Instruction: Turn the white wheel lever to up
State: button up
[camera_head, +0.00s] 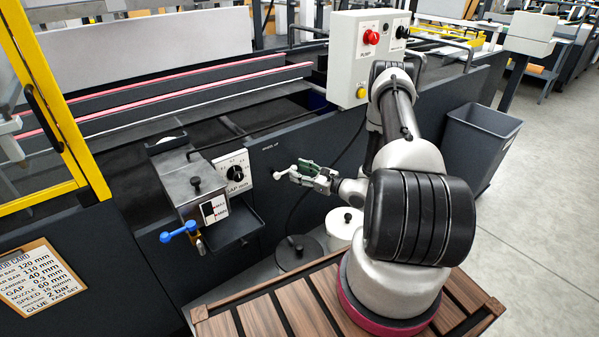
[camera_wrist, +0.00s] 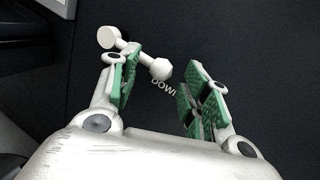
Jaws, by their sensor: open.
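The white wheel lever (camera_wrist: 158,69) is a short white bar with rounded ends on a dark panel. In the wrist view its one end lies between my fingers, beside printed letters reading "DOWI", the rest hidden. Its other end (camera_wrist: 107,37) is beyond my left finger, which covers part of the bar. In the head view a small white end of the lever (camera_head: 278,175) shows just left of my gripper (camera_head: 308,172). My gripper, with green finger pads (camera_wrist: 158,98), is open around the near end; I cannot tell whether a pad touches it.
Left of the lever is a white dial plate (camera_head: 233,173) with a black knob. A glue unit with a blue-handled valve (camera_head: 179,231) stands farther left. Below are round lidded pots (camera_head: 298,252). A grey bin (camera_head: 478,150) stands to the right.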

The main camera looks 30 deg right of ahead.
jog(key=shift+w+a, duration=0.1)
jog(key=shift+w, duration=0.05)
grip_shut()
